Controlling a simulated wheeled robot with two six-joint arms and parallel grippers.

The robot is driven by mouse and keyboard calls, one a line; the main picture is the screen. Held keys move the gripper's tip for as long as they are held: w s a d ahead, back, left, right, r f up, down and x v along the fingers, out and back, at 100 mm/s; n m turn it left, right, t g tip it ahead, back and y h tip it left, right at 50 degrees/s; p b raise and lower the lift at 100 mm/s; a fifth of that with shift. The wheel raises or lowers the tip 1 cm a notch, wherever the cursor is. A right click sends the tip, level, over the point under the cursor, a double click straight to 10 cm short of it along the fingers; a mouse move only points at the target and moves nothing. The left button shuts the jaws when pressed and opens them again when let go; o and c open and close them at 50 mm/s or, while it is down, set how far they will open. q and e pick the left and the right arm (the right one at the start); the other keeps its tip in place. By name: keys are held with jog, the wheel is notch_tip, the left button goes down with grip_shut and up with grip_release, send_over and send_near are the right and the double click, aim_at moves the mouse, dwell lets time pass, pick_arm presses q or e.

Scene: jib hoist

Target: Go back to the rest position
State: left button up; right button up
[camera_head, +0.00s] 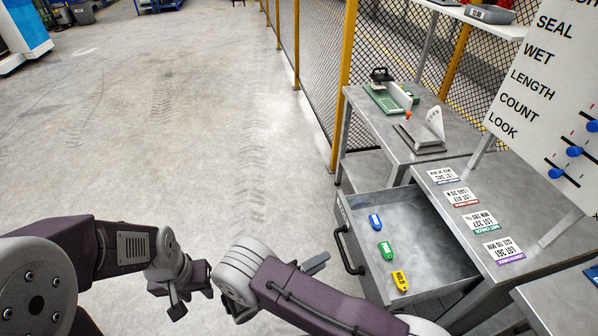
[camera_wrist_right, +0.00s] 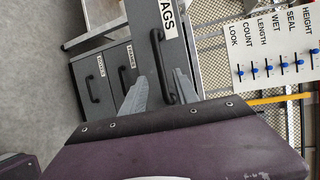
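My left gripper (camera_head: 181,291) hangs over bare floor at the lower left in the head view; whether its dark fingers are apart is unclear. My right arm reaches in from the bottom right and bends back. A grey finger of my right gripper (camera_head: 316,263) shows left of the drawer handle. In the right wrist view the two fingers of my right gripper (camera_wrist_right: 160,82) stand apart with nothing held between them. The black handle (camera_wrist_right: 159,66) of the drawer labelled TAGS appears between and beyond them. I cannot tell any contact.
The open drawer (camera_head: 347,225) holds a blue tag (camera_head: 375,222), a green tag (camera_head: 386,251) and a yellow tag (camera_head: 400,281). Lot cards lie on the bench (camera_head: 440,200) beside a slider board (camera_head: 545,110). A mesh fence (camera_head: 320,70) stands behind. Floor at left is clear.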

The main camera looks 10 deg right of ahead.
jog(key=w+d+r+m+g+p, duration=0.2)
jog(key=w+d+r+m+g, duration=0.3)
jog(key=r, duration=0.4)
jog(key=s+d+r+m+g+y, duration=0.3)
jog(key=s+d+r+m, duration=0.3)
jog(key=d+r+m, duration=0.15)
jog(key=s+d+m+g+y+p, duration=0.2)
jog(key=s+m+y, duration=0.3)
jog(key=s+m, duration=0.15)
jog(key=a+f+m+t+y, duration=0.1)
jog(key=a+m+t+y, duration=0.3)
jog(key=m, duration=1.7)
jog(key=s+a+y, duration=0.1)
jog(key=a+y, duration=0.1)
jog(key=a, duration=0.3)
jog(key=shift+a+f+m+t+y, duration=0.2)
jog(key=shift+a+m+t+y, duration=0.1)
jog(key=shift+a, duration=0.05)
